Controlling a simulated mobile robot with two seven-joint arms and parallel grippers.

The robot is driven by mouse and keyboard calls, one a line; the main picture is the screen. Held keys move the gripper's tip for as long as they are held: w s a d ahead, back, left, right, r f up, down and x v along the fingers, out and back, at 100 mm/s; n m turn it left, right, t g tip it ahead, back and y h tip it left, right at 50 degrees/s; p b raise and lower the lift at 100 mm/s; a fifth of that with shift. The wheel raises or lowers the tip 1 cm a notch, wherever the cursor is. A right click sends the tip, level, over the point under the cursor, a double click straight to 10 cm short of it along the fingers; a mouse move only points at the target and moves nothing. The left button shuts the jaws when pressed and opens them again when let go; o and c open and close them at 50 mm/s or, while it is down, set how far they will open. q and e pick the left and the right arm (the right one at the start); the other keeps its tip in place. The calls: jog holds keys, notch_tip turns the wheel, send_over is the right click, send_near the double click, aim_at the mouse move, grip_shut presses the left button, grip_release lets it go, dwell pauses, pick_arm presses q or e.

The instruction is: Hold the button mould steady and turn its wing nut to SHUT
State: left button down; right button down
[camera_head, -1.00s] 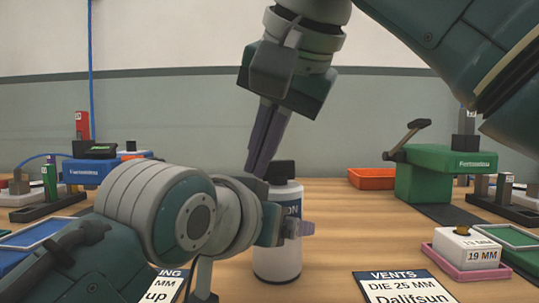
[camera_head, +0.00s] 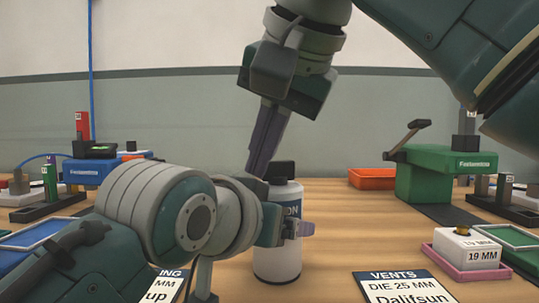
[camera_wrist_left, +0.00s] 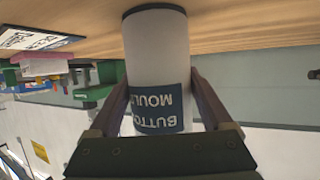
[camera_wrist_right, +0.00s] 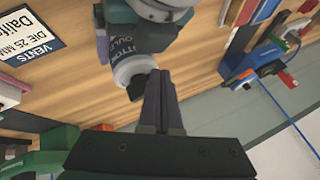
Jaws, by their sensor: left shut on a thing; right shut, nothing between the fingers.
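The button mould (camera_head: 278,262) is a white upright bottle shape with a dark label, standing on the wooden bench. My left gripper (camera_head: 287,229) is shut around its body. The left wrist view shows one finger on each side of the mould (camera_wrist_left: 158,60), with part of the label readable. A black piece (camera_head: 283,170) tops the mould; I cannot make out wing shapes or a SHUT mark on it. My right gripper (camera_head: 258,168) points down beside this top, shut and empty. In the right wrist view its fingertips (camera_wrist_right: 160,78) lie close to the black top; contact is unclear.
A VENTS card (camera_head: 403,288) lies at the front right, near a white block in a pink tray (camera_head: 468,268). A green press (camera_head: 437,172) and an orange tray (camera_head: 371,179) stand behind. A blue device (camera_head: 100,168) is at left.

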pick_arm(q)
jog(key=shift+r, duration=0.15)
pick_arm(e)
jog(key=shift+w+d, duration=0.1)
pick_arm(q)
jog(key=shift+w, duration=0.1)
pick_arm(e)
jog(key=shift+w+d, duration=0.55)
jog(key=shift+w, duration=0.15)
jog(key=shift+s+r, duration=0.1)
jog(key=shift+r, duration=0.1)
pick_arm(q)
jog(key=shift+f, duration=0.2)
pick_arm(e)
jog(key=v, duration=1.1)
jog(key=shift+s+a+r, duration=0.15)
jog(key=shift+s+r, duration=0.1)
jog(key=shift+s, duration=0.1)
pick_arm(q)
grip_release()
jog(key=shift+r, duration=0.1)
